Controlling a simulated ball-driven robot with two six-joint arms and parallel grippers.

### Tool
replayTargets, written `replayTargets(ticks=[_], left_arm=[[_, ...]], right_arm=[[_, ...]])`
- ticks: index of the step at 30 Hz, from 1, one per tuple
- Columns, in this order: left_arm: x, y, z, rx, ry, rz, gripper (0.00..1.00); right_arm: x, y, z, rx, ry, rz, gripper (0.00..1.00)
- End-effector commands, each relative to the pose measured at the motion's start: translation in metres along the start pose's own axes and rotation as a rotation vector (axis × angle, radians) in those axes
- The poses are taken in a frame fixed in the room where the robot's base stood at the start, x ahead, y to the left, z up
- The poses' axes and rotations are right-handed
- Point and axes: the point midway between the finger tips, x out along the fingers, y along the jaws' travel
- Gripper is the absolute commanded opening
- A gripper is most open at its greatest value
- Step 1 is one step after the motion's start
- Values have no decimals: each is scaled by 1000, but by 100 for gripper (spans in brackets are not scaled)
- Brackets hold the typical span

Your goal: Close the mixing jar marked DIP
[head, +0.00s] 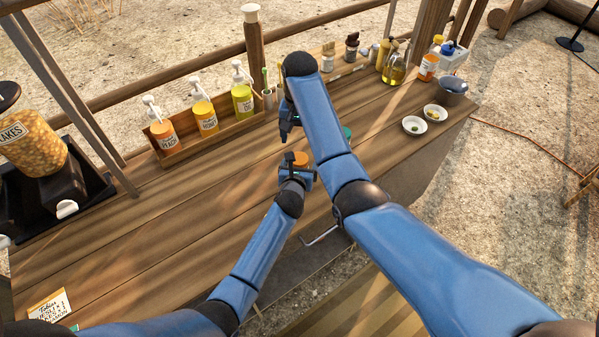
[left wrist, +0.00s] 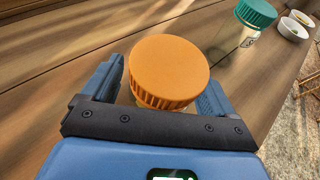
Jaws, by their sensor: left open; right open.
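An orange ribbed lid (left wrist: 169,70) sits between the fingers of my left gripper (left wrist: 164,84) in the left wrist view. The fingers are open, one on each side of it, and the jar body beneath is mostly hidden. In the head view the orange lid (head: 300,157) shows just beyond my left gripper (head: 297,168). A teal-lidded jar (left wrist: 255,13) stands to the right; its label is too small to read. In the head view its teal lid (head: 347,133) is partly behind my right arm. My right gripper (head: 288,120) is open above the counter. No DIP marking is readable.
A wooden rack (head: 158,150) with several pump bottles stands at the back left. Two white bowls (head: 414,126), a dark pot (head: 453,86) and bottles stand at the right. A flakes dispenser (head: 30,140) is at far left, a card (head: 50,305) at front left. The left-middle counter is clear.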

Motion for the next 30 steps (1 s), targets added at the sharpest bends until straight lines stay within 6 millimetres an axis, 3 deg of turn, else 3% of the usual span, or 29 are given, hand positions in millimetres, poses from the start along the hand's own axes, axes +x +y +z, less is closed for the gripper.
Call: replayTargets(ticks=[11, 27, 30], left_arm=[[2, 0, 0, 0, 0, 0, 86], [2, 0, 0, 0, 0, 0, 3], [2, 0, 0, 0, 0, 0, 0]], right_arm=[[0, 0, 0, 0, 0, 0, 75], [0, 0, 0, 0, 0, 0, 75], [0, 0, 0, 0, 0, 0, 75]])
